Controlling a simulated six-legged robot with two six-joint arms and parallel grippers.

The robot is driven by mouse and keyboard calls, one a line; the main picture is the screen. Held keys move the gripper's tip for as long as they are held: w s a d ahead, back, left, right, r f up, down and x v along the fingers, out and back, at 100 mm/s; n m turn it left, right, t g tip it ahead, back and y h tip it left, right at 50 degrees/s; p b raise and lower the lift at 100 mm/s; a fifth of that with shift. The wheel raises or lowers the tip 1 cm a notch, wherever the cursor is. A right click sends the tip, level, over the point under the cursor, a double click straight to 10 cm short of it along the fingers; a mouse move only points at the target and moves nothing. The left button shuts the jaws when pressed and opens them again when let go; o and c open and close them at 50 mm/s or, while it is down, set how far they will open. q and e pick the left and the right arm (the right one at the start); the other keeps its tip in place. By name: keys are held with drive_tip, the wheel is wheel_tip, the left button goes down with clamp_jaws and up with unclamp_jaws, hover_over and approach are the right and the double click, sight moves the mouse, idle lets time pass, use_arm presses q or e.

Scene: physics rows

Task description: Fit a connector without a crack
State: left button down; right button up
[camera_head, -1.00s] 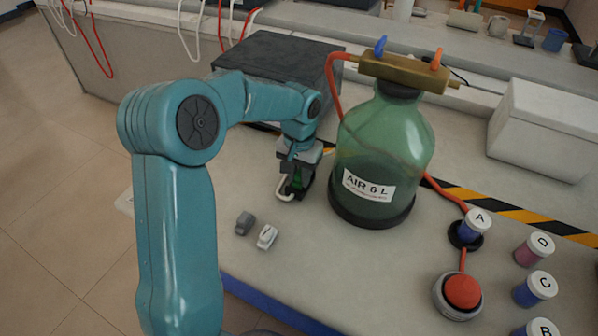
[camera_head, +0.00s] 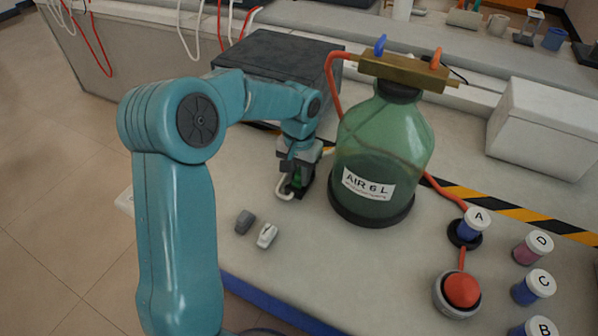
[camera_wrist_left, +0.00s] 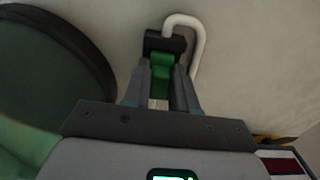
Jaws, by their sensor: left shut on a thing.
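My left gripper (camera_head: 297,181) points down at the bench beside the big green bottle. In the left wrist view its fingers (camera_wrist_left: 163,88) are shut on a small green connector (camera_wrist_left: 162,66). The connector's far end meets a black block (camera_wrist_left: 164,44); how deep it sits, and whether it is cracked, I cannot tell. A white bent tube (camera_wrist_left: 186,22) curves around that block, and it also shows in the head view (camera_head: 282,189). A grey connector-like piece (camera_head: 245,221) and a white one (camera_head: 267,235) lie loose on the bench, nearer the front edge. My right gripper is not in view.
The green bottle (camera_head: 382,140) stands close right of my gripper, with a red hose to a red button (camera_head: 462,291). Lidded jars (camera_head: 534,288) stand at the right. A dark box (camera_head: 275,62) is behind my arm; a white box (camera_head: 545,125) is at back right.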

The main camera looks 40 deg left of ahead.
use_arm(q)
drive_tip(key=shift+f+b, duration=0.35)
drive_tip(key=shift+f, duration=0.1)
idle(0.5)
drive_tip(key=c, duration=0.8)
unclamp_jaws()
wheel_tip(320, 180, up, 16)
drive_tip(key=shift+r+p, duration=0.2)
drive_tip(key=shift+p, duration=1)
